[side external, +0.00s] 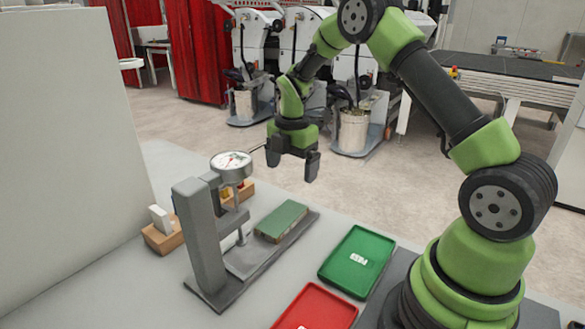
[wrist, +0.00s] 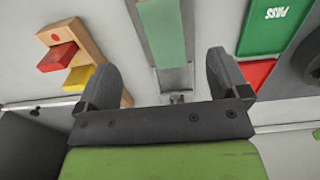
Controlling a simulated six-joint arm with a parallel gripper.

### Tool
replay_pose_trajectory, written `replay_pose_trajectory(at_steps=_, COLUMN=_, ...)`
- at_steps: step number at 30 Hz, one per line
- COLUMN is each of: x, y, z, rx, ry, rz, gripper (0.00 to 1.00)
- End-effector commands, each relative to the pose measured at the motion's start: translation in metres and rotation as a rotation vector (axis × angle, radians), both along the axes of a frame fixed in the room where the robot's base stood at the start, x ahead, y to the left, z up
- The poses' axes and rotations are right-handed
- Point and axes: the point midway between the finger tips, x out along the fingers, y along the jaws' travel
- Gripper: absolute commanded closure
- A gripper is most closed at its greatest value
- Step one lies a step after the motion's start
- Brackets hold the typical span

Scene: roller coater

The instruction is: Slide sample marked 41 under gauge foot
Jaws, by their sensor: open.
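The gauge (side external: 200,240) is a grey stand with a round dial (side external: 231,165) on top and a long flat base. Its foot is over the base, small and partly hidden by the stand. A flat green sample (side external: 281,221) lies on the right part of the base, apart from the stand. It also shows in the wrist view (wrist: 162,32), between and beyond my fingers. No mark 41 is legible on it. My gripper (side external: 293,170) is open and empty, pointing down above the sample; its two fingers show in the wrist view (wrist: 160,65).
A green tray (side external: 341,282) marked PASS and a red tray (side external: 330,294) lie right of the gauge. A wooden block with a white piece (side external: 160,220) stands left of it. Another wooden holder (wrist: 75,30) has red and yellow pieces. A tall pale panel (side external: 65,130) stands at left.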

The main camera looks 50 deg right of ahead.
Motion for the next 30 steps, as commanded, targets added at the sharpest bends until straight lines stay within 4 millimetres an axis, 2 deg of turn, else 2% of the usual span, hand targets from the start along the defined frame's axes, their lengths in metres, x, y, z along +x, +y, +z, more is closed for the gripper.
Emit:
replay_pose_trajectory(at_steps=3, x=0.0, y=-0.004, z=-0.009, rx=0.0, ry=0.014, rz=0.042, gripper=0.06)
replay_pose_trajectory(at_steps=17, x=0.0, y=-0.004, z=-0.016, rx=0.002, ry=0.018, rz=0.05, gripper=0.06)
replay_pose_trajectory(at_steps=20, x=0.0, y=-0.003, z=-0.028, rx=0.003, ry=0.02, rz=0.049, gripper=0.06)
replay_pose_trajectory(at_steps=30, x=0.0, y=-0.003, z=-0.086, rx=0.002, ry=0.019, rz=0.05, gripper=0.06)
